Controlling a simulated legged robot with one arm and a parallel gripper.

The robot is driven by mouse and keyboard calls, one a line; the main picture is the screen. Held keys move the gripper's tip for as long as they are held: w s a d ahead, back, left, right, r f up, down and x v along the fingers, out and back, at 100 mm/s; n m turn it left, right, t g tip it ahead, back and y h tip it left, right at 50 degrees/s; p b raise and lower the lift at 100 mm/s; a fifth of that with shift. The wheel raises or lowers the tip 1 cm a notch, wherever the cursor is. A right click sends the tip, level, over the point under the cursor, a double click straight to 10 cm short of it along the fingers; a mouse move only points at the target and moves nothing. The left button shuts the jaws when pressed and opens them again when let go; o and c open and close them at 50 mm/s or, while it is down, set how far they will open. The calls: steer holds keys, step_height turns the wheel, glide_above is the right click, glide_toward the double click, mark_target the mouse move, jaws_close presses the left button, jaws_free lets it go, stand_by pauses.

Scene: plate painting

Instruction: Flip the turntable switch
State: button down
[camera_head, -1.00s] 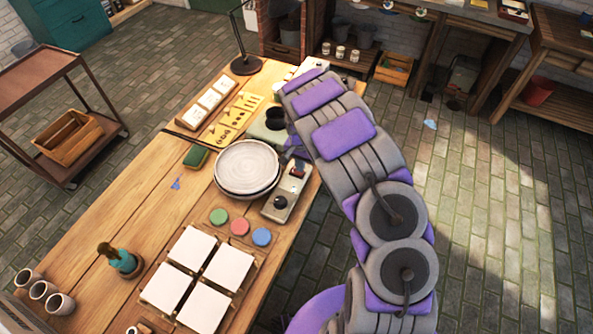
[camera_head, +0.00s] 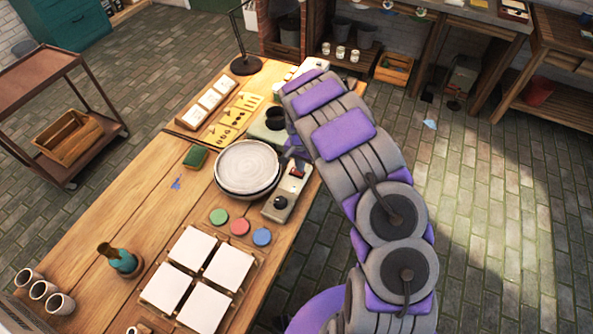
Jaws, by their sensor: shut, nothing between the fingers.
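The turntable (camera_head: 246,167) is a round, pale disc on the wooden table, left of my arm. Its control box (camera_head: 287,194) sits beside it on the right, grey, with a black round knob (camera_head: 280,203) at the near end and a small red switch (camera_head: 297,173) at the far end. My gripper (camera_head: 296,153), purple and grey, is shut and empty just beyond the switch end of the box. My arm partly hides it, and I cannot tell whether it touches the switch.
Three paint pots, green, red (camera_head: 240,227) and blue, lie before the turntable. White tiles (camera_head: 191,247) fill the near table. A green sponge (camera_head: 195,157) lies left of the turntable. Yellow stencil cards (camera_head: 224,133) lie behind. Cups and a brush pot (camera_head: 121,259) stand near left.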

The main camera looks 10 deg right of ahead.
steer(key=shift+f, duration=0.85)
stand_by(0.6)
steer(key=shift+r+p, duration=1.1)
steer(key=shift+r, duration=2.35)
steer(key=shift+r, duration=0.1)
